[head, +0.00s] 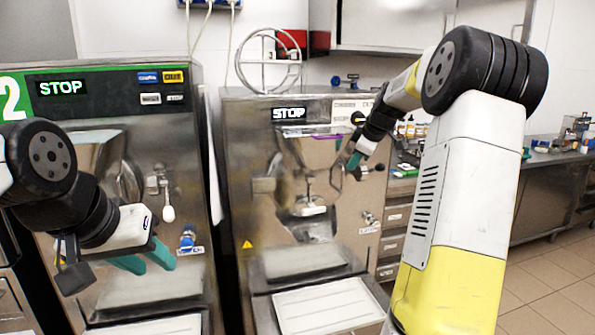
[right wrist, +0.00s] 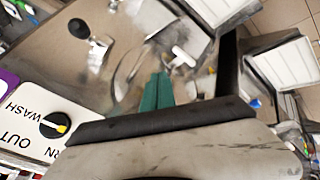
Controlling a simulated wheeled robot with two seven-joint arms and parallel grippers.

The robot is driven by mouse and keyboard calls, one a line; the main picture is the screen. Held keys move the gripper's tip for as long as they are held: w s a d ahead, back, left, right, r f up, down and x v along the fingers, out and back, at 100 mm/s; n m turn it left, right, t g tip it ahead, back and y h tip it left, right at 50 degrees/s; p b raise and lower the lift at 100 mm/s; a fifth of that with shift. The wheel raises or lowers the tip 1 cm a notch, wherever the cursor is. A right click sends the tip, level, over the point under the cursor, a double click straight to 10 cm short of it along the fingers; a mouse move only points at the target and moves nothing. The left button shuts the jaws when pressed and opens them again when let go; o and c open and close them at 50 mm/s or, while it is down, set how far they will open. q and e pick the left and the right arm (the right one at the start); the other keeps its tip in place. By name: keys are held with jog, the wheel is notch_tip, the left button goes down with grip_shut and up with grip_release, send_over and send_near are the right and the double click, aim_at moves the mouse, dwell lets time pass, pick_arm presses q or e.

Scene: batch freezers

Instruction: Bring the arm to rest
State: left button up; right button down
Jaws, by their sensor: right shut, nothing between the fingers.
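My right arm (head: 463,170) rises at the right in the head view and bends over toward the right-hand batch freezer (head: 245,190). My right gripper (head: 354,162) is in front of that freezer's upper right front, below its control panel. In the right wrist view its green fingers (right wrist: 157,92) are together with nothing between them. My left gripper (head: 148,260) is at the lower left, in front of the left freezer (head: 110,125). Its two green fingers show some gap between them, and it holds nothing that I can see.
A control knob (right wrist: 55,124) marked WASH and OUT is close to my right gripper in the right wrist view. A white tray (head: 330,305) lies below the right freezer. A steel counter (head: 545,156) with small items stands at the right. Tiled floor (head: 550,280) is clear there.

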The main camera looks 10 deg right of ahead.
jog(key=s+a+r+m, duration=0.25)
jog(key=s+a, duration=0.55)
jog(key=s, duration=0.4)
jog(key=s+a+r+m, duration=0.1)
jog(key=s+a+m, duration=0.3)
jog(key=s+a, duration=0.65)
jog(key=s+a+f+m, duration=0.1)
jog(key=s+f+m, duration=0.3)
jog(key=s, duration=0.9)
jog(key=shift+s+a+f+g+y, duration=0.35)
jog(key=shift+f+g+y, duration=0.05)
jog(key=shift+f, duration=0.3)
